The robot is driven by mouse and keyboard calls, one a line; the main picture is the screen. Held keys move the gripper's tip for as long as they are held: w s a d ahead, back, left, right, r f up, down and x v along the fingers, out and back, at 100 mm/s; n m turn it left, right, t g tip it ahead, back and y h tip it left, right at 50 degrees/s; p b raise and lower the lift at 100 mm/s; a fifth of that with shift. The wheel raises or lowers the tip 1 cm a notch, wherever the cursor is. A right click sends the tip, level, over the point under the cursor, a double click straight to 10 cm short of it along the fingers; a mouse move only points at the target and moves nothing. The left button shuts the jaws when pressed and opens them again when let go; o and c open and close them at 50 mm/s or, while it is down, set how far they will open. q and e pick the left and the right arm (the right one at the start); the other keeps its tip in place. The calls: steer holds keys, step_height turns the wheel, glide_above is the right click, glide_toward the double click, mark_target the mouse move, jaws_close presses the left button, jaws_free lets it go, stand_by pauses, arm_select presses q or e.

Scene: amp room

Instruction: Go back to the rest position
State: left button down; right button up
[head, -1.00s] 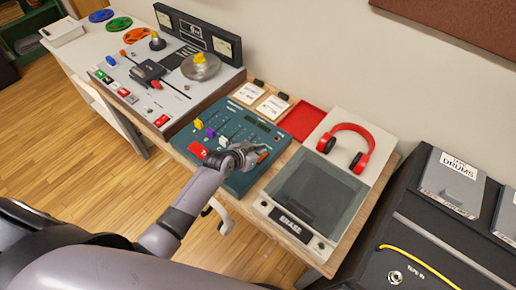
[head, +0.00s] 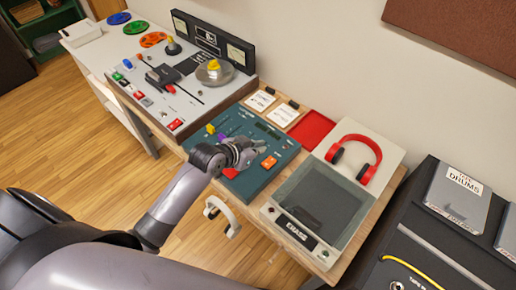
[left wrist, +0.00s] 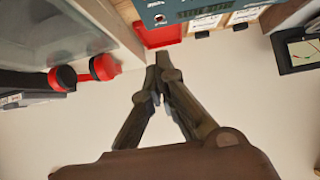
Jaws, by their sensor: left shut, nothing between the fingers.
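My left gripper (head: 252,150) is over the teal mixer panel (head: 262,178) in the head view, with its arm reaching in from the lower left. Its fingers are shut with nothing between them. In the left wrist view the fingers of my left gripper (left wrist: 160,72) come together at a point, against a pale wall. The gripper hides part of the mixer's faders; an orange button (head: 269,162) shows beside the fingertips. My right gripper is not in view.
Right of the mixer are a lidded ERASE box (head: 322,205), red headphones (head: 372,165) and a red tray (head: 311,129). A tape console (head: 205,92) stands to the left. A black case (head: 440,245) is at far right. Wooden floor (head: 70,140) is open at left.

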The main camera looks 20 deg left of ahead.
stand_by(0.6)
arm_select(q)
steer(key=s+a+n+g+y, duration=0.1)
steer(key=s+n+g+y, duration=0.35)
steer(key=s, duration=2.15)
step_height(320, 180, down, 31)
steer(key=s+m+g+h+b, duration=0.1)
steer(key=s+m+g+b, duration=0.1)
steer(key=m+g+b, duration=0.15)
steer(key=s+a+f+b, duration=0.3)
steer(key=s+f, duration=1.3)
steer(key=f, duration=0.2)
steer(key=shift+a+n+g, duration=0.15)
steer(key=shift+n+g, duration=0.15)
